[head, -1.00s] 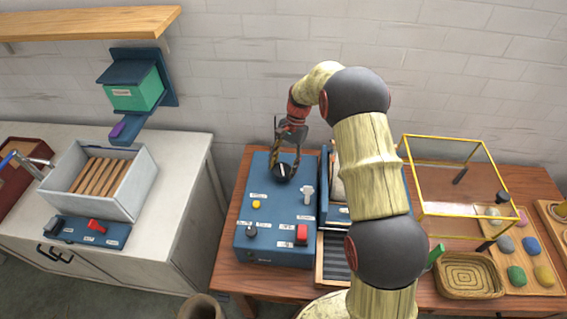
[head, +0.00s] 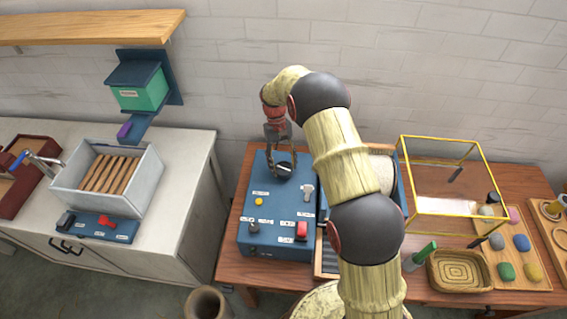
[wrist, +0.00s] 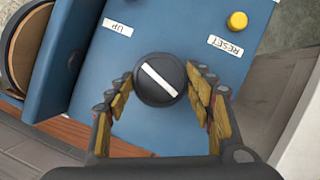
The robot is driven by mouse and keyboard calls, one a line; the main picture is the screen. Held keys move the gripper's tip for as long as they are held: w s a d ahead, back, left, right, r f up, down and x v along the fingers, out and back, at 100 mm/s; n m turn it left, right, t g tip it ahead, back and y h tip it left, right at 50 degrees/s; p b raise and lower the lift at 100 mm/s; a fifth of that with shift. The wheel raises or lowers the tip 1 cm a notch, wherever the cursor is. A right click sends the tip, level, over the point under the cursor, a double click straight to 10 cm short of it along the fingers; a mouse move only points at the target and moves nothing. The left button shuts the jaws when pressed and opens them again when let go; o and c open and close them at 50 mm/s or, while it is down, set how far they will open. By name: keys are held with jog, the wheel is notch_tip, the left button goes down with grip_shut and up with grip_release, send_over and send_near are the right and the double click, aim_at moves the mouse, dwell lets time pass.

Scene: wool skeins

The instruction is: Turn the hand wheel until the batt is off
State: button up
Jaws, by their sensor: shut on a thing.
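My gripper (head: 283,167) points down at the blue control box (head: 262,222) on the wooden table. Its fingers, also in the wrist view (wrist: 158,88), are shut on a round black knob (wrist: 160,79) with a white line across its top. In the wrist view the line slants from upper left to lower right. A pale, cream-coloured roll (head: 383,168) shows right of the box, partly hidden behind my arm. I cannot tell whether it is the batt. No separate hand wheel is clearly visible.
The box also bears a yellow button (head: 259,202), a grey T-shaped handle (head: 307,192), a red switch (head: 301,230) and a black knob (head: 254,226). A yellow-framed clear case (head: 450,208) and a woven basket (head: 459,286) stand to the right.

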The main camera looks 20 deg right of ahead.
jog(key=n+h, duration=0.1)
jog(key=n, duration=0.1)
jog(key=n+h+p, duration=0.1)
jog(key=n, duration=0.2)
jog(key=shift+a+n+t, duration=0.2)
jog(key=shift+n+t, duration=0.1)
jog(key=shift+t, duration=0.1)
jog(key=n+t+h+p, duration=0.1)
jog(key=n, duration=0.3)
jog(key=shift+s+a+r, duration=0.1)
jog(key=shift+s, duration=0.05)
jog(key=n+t, duration=0.1)
jog(key=n, duration=0.1)
jog(key=n+h+p, duration=0.1)
jog(key=n, duration=0.2)
jog(key=shift+s+t, duration=0.1)
jog(key=shift+t, duration=0.3)
jog(key=shift+n+t+p, duration=0.7)
jog(key=shift+n, duration=1.5)
jog(key=o, duration=1.2)
jog(key=shift+s, duration=0.1)
jog(key=shift+c, duration=0.2)
